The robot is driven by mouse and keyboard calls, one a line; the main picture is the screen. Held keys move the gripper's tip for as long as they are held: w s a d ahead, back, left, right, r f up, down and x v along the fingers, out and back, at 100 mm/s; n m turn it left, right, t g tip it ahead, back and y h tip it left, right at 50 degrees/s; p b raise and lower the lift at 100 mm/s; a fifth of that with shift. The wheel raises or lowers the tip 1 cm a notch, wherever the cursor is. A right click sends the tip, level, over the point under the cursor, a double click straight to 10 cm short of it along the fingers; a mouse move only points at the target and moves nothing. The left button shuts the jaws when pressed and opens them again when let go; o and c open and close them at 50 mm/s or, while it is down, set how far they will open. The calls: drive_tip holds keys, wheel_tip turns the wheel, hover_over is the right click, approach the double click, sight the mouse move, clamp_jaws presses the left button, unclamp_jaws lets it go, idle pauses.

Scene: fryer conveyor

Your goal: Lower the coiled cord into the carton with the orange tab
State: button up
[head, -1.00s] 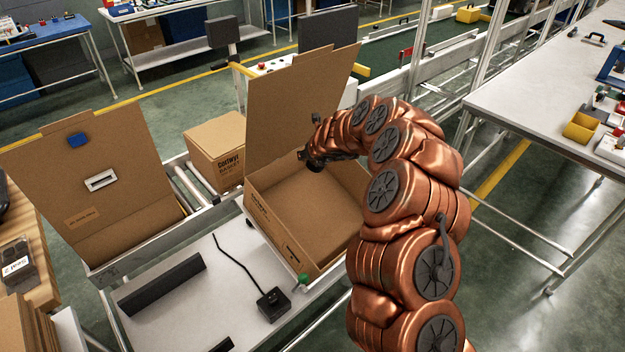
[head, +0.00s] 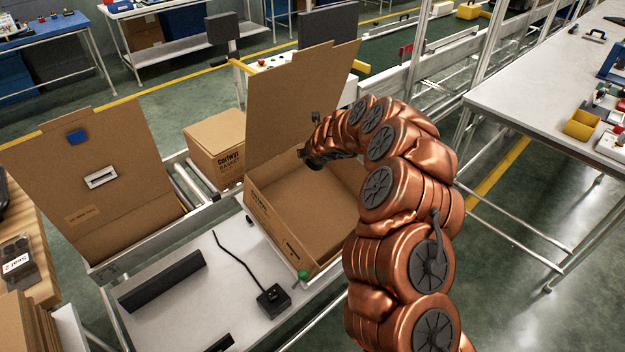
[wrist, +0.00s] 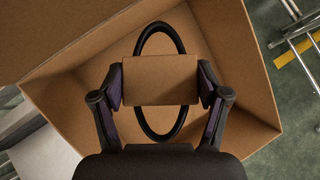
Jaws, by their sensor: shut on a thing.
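The coiled cord (wrist: 144,46) is a black loop with a brown card sleeve (wrist: 160,80) around its middle. My gripper (wrist: 161,84) is shut on the sleeve, one finger on each side. In the wrist view, the cord is above the inside of an open carton (wrist: 65,107). The head view shows this carton (head: 296,213) in the middle with its lid raised, and my gripper (head: 313,158) over its far part. The cord cannot be made out there. A second open carton (head: 125,228) at the left has a blue tab (head: 77,136) on its raised lid. No orange tab shows.
A closed carton (head: 215,140) stands on rollers between the open ones. A black device with a cable (head: 272,300) and a black bar (head: 162,281) lie on the pale surface in front. A long table (head: 520,95) stands at the right.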

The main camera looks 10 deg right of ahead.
drive_tip(key=b, duration=1.9)
hover_over(313, 213)
drive_tip(key=shift+w+d+f, duration=0.1)
drive_tip(key=shift+f, duration=10.85)
drive_tip(key=shift+f+b, duration=0.8)
drive_tip(key=shift+f, duration=0.35)
